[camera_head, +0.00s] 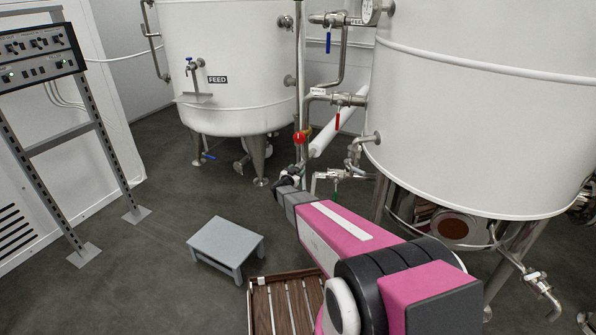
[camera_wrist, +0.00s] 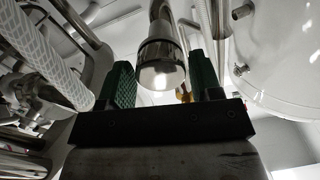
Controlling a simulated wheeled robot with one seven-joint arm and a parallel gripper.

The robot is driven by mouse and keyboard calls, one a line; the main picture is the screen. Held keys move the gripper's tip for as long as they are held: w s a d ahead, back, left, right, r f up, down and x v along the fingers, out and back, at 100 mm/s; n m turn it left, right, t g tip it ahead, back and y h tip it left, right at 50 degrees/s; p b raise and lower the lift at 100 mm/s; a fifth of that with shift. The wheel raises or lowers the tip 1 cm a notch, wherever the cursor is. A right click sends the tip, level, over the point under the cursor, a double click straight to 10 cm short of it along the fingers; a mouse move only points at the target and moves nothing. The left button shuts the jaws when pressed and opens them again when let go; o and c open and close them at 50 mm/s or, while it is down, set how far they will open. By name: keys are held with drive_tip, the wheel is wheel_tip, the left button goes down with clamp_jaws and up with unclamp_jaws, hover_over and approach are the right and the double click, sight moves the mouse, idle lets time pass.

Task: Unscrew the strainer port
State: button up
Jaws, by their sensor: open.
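In the wrist view a round metal fitting (camera_wrist: 160,68) hangs at the end of a pipe, its bright, flat end facing my camera. It looks like the strainer port, but I cannot tell for sure. My gripper (camera_wrist: 160,62) is open, with one green-padded finger to the left and one to the right of the fitting. I see no clear contact with either pad. In the head view my gripper (camera_head: 288,179) is among the pipes below a red-handled valve (camera_head: 300,137). The fitting cannot be made out clearly there.
A white FEED tank (camera_head: 230,110) stands behind and a larger tank (camera_head: 480,110) at right. A white hose (camera_head: 338,130) slants down near my gripper. A grey step stool (camera_head: 226,242) and a slatted wooden crate (camera_head: 262,312) stand on the floor. Open floor lies at left.

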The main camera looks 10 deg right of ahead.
drive_tip(key=m, duration=2.4)
drive_tip(key=shift+m, duration=0.4)
drive_tip(key=c, duration=1)
drive_tip(key=shift+n, duration=2.7)
drive_tip(key=shift+c, duration=0.2)
